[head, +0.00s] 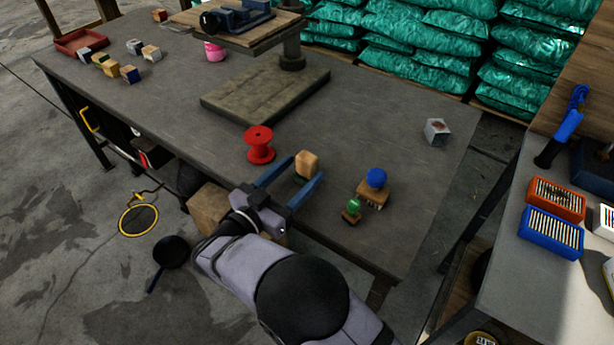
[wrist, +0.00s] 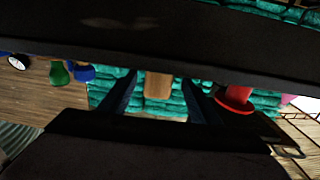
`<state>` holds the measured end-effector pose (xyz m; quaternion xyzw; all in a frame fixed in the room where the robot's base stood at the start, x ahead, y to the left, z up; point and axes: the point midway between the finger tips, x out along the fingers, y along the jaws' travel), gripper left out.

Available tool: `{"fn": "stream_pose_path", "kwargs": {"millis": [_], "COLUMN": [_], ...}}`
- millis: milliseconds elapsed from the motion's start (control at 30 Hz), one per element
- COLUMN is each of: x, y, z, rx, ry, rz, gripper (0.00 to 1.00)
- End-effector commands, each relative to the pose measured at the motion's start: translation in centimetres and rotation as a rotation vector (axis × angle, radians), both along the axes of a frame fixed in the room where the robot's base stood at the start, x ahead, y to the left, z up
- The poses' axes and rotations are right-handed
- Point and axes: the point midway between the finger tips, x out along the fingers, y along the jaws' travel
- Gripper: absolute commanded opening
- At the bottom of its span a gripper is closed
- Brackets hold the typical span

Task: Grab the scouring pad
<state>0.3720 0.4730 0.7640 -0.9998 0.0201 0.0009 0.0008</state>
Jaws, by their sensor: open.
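A tan block (head: 307,163), which looks like the scouring pad, stands upright on the dark workbench (head: 385,140). My gripper (head: 304,168) is open, its two blue fingers low over the bench near its front edge. The block stands between the fingertips, towards their far end. In the wrist view the block (wrist: 158,84) shows between the two dark fingers, with a gap on each side. I see no clear contact.
A red spool (head: 260,146) stands close to the left finger. A blue ball (head: 376,178) on a wooden block and a green knob (head: 354,205) are to the right. A grey metal cube (head: 437,131) sits farther right, and a heavy stand (head: 265,90) behind.

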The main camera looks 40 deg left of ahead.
Motion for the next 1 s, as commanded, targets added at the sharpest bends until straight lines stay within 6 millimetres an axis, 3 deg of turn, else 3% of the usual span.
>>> {"fn": "stream_pose_path", "kwargs": {"millis": [133, 633, 1000], "x": [-0.2, 2.4, 6.6], "y": [-0.1, -0.2, -0.5], "z": [-0.1, 0.0, 0.1], "rx": [-0.003, -0.002, -0.001], "ry": [-0.003, -0.003, -0.002], "rz": [-0.006, -0.005, -0.006], "gripper": [0.57, 0.57, 0.57]}}
